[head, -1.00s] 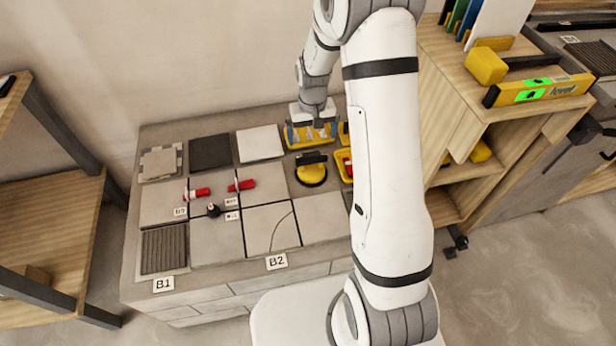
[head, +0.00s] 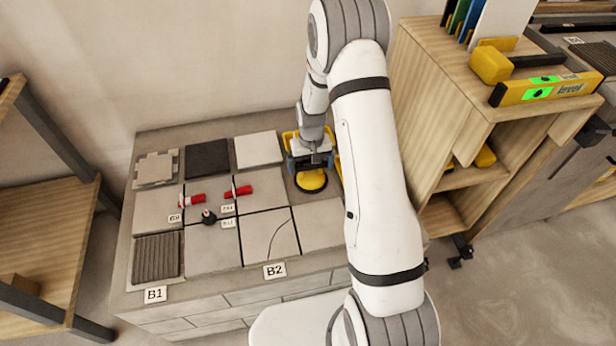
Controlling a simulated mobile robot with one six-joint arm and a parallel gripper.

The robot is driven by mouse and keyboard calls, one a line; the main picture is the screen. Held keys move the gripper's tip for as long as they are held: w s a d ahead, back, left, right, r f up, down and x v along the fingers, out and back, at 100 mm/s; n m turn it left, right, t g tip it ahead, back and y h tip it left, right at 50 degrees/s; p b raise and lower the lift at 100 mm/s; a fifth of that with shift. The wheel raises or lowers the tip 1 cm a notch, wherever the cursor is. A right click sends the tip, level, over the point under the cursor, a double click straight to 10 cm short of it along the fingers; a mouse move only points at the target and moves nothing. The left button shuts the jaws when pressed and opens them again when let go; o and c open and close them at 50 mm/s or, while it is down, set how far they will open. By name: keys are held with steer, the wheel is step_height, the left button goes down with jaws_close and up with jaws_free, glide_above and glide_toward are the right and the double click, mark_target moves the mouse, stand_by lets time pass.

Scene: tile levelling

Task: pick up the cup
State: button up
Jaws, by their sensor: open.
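The cup appears to be the round yellow suction cup (head: 312,181) with a black rim, standing on the tiled bench at the back right. Its black handle showed earlier and is now mostly hidden behind my gripper. My gripper (head: 311,165) points down right over the cup, at about the height of its handle. The jaws are open. I cannot tell whether the fingers touch the handle or stand around it.
A yellow tray (head: 289,138) lies behind my gripper, partly hidden. Two red-handled tools (head: 192,199) and a small black knob (head: 209,217) are on the tiles to the left. A wooden shelf unit (head: 420,110) with a yellow level (head: 545,89) stands on the right.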

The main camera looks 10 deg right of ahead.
steer(key=shift+r, duration=0.1)
steer(key=shift+c, duration=0.4)
steer(key=c, duration=0.6)
